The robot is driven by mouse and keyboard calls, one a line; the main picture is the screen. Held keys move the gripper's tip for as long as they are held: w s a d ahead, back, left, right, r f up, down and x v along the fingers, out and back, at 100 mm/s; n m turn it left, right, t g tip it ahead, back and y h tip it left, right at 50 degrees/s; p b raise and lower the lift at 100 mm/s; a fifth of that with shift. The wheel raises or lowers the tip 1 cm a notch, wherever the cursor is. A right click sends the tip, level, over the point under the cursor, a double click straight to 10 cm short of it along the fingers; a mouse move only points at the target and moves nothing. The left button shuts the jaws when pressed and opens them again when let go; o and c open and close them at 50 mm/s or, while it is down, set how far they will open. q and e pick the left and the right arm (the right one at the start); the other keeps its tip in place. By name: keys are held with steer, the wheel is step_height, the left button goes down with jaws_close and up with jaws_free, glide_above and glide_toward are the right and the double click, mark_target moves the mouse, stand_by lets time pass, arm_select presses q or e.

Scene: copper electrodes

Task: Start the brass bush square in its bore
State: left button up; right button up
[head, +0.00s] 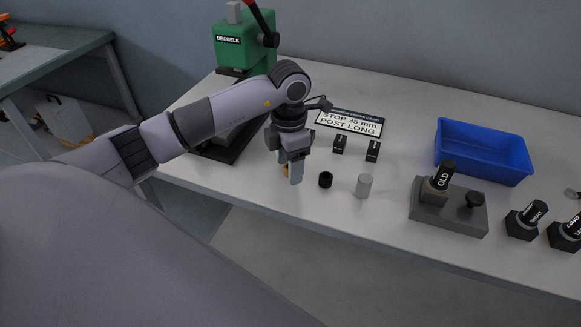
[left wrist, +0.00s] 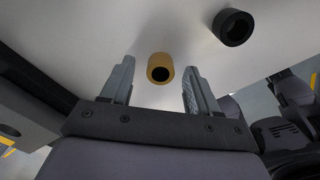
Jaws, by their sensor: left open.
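The brass bush (left wrist: 160,68) stands on the table between the open fingers of my left gripper (head: 291,176), with a gap on each side in the left wrist view. Its dark hole faces the wrist camera. In the head view only a sliver of the brass bush (head: 285,170) shows behind the fingers. The gripper points down near the table's front edge. I cannot tell which part holds the bore; the area at the press base is partly hidden by my left arm. My right gripper is not in view.
A green press (head: 245,45) stands at the back left. A black ring (head: 325,180) and a grey cylinder (head: 364,187) stand close right of the gripper. Two small black blocks, a sign (head: 349,123), a blue bin (head: 483,152) and a grey fixture (head: 449,213) lie farther right.

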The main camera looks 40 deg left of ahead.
arm_select(q)
steer(key=shift+f, duration=0.1)
jaws_close()
step_height(320, 180, up, 20)
steer(key=p, duration=0.1)
stand_by(0.6)
steer(key=c, duration=0.9)
jaws_free()
steer(key=shift+c, duration=0.2)
jaws_close()
